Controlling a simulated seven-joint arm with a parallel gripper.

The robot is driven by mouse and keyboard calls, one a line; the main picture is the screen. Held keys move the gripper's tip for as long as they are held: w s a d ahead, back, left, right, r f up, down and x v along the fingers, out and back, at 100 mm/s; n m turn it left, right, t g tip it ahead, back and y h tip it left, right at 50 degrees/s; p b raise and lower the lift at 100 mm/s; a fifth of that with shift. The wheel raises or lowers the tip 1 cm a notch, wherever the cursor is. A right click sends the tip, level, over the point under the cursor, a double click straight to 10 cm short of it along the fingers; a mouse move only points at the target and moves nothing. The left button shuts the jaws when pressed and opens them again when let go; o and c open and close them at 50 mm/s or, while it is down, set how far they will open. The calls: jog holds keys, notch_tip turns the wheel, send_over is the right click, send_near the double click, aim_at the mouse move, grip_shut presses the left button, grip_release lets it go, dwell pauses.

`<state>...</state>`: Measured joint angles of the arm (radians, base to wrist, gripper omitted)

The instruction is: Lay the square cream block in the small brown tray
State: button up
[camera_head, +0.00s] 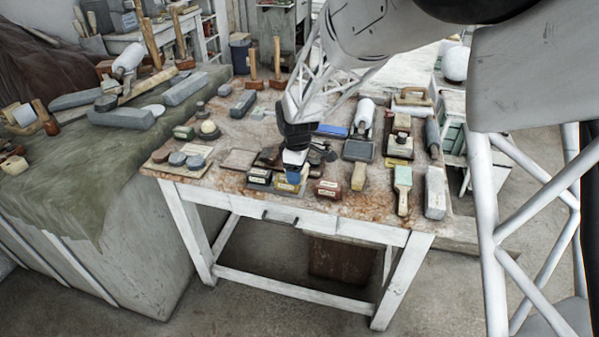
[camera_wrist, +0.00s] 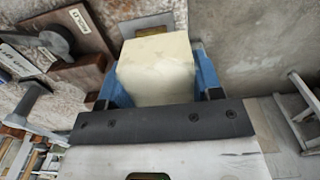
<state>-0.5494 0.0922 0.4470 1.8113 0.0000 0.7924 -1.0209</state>
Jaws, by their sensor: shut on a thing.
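The square cream block (camera_wrist: 155,72) sits between the blue fingers of my gripper (camera_wrist: 160,80) in the wrist view, and the fingers are shut on it. In the head view my gripper (camera_head: 293,178) is over the front edge area of the table, pointing down. A small cream patch of the block (camera_head: 284,186) shows beside the blue fingertips. A flat brownish piece that looks like the small brown tray (camera_head: 238,160) lies to the left of my gripper. I cannot tell for certain that it is the tray.
A flat grey plate (camera_wrist: 180,22) lies beyond the block in the wrist view. Brushes and blocks crowd the table's right side. Mallets (camera_head: 254,70) stand at the back.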

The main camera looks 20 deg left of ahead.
jog(key=w+a+r, duration=0.1)
jog(key=w+a, duration=0.5)
jog(key=a, duration=0.5)
jog(key=r, duration=0.1)
send_over(240, 158)
jog(key=shift+s, duration=0.1)
jog(key=shift+f, duration=0.1)
jog(key=shift+f, duration=2.7)
jog(key=shift+f, duration=0.95)
jog(key=o, duration=1.2)
jog(key=shift+r, duration=0.15)
jog(key=shift+r, duration=1.85)
